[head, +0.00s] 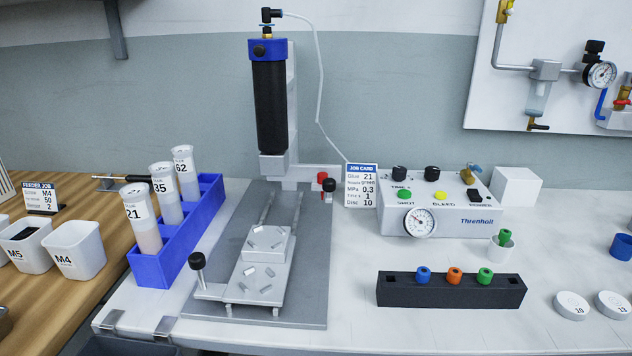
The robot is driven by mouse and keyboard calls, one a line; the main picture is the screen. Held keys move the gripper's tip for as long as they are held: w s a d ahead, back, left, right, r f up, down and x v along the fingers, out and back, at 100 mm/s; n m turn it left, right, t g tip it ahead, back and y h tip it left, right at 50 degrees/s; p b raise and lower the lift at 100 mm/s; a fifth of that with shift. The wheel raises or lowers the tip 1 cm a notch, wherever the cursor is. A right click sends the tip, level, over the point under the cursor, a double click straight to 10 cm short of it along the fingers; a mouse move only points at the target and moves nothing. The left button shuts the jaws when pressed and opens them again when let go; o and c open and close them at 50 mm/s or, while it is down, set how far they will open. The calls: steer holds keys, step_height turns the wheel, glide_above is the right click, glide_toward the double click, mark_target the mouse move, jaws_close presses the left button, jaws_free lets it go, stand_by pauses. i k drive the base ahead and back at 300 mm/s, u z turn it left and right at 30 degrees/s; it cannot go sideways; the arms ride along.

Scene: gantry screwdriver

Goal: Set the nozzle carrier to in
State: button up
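No part is labelled as the nozzle carrier. A black dispensing barrel (270,105) with a blue cap stands upright in a white column (291,100) at the back of a grey base plate (310,270); its lower end sits at a white block (273,167). A light-grey sliding carriage (262,285) rests at the front of two rails (267,207), apart from the column, with small metal pieces on top. A black-knobbed lever (197,262) stands upright at its left. A red knob (322,177) and a black knob (329,186) sit right of the column. My gripper is not in view.
A blue rack (182,232) of labelled tubes stands left of the base plate. A control box (440,207) with gauge and job card (360,186) are at right. A black nozzle block (395,296) lies in front of it. A thin hose (318,90) runs from the barrel top.

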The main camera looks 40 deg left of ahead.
mark_target(329, 184)
steer(key=u, duration=2.4)
steer(key=k, duration=0.35)
steer(key=z, duration=0.75)
